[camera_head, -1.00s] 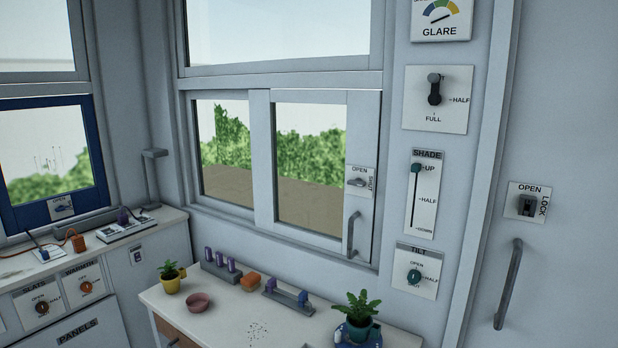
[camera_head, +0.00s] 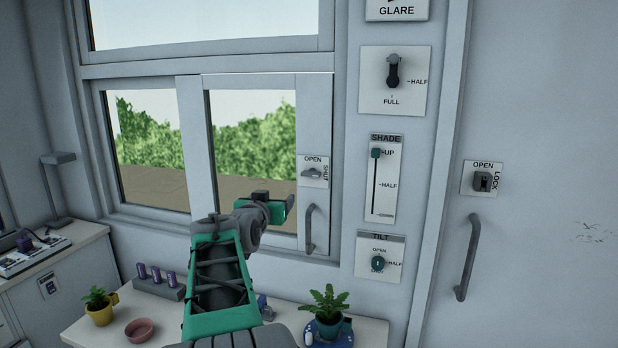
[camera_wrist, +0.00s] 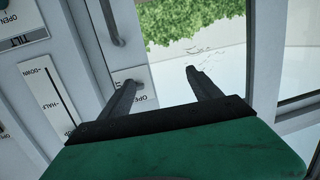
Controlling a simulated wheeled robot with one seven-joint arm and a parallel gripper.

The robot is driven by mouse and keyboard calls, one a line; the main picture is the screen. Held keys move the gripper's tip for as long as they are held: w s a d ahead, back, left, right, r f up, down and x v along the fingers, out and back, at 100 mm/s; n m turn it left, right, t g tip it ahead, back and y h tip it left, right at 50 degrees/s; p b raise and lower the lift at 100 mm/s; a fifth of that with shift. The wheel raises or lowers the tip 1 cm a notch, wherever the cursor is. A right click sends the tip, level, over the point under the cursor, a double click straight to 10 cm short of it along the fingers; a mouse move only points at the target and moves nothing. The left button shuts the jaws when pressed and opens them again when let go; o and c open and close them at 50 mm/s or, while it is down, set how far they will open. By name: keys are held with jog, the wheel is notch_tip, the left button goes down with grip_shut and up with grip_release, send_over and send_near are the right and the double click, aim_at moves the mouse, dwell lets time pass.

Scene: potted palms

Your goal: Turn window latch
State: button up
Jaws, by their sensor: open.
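The window latch (camera_head: 311,173) is a small grey handle on a white plate marked OPEN along the top and SHUT down the right side. It lies roughly level on the right frame of the sliding window pane, above a grey pull handle (camera_head: 310,228). My gripper (camera_head: 270,198) is open and empty, to the left of and below the latch in the head view. In the wrist view my gripper (camera_wrist: 160,76) shows two spread dark fingers. The latch plate (camera_wrist: 148,97) appears there upside down, and the left finger covers part of it.
Right of the window are a shade slider (camera_head: 375,185), a tilt knob (camera_head: 378,263) and a FULL/HALF lever (camera_head: 393,70). A door lock (camera_head: 482,181) sits further right. Below, the counter holds a potted palm (camera_head: 327,306), a yellow-potted plant (camera_head: 98,305) and a pink bowl (camera_head: 141,330).

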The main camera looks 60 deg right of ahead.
jog(key=m+g+h, duration=0.2)
send_near(310, 174)
jog(key=d, duration=0.2)
jog(key=d+p, duration=0.1)
jog(key=d, duration=0.1)
jog(key=w+d, duration=0.1)
jog(key=d, duration=0.2)
jog(key=d+p, duration=0.1)
jog(key=d, duration=0.1)
jog(key=shift+w+d+p, duration=0.2)
jog(key=shift+w+p, duration=0.1)
jog(key=c, duration=1.4)
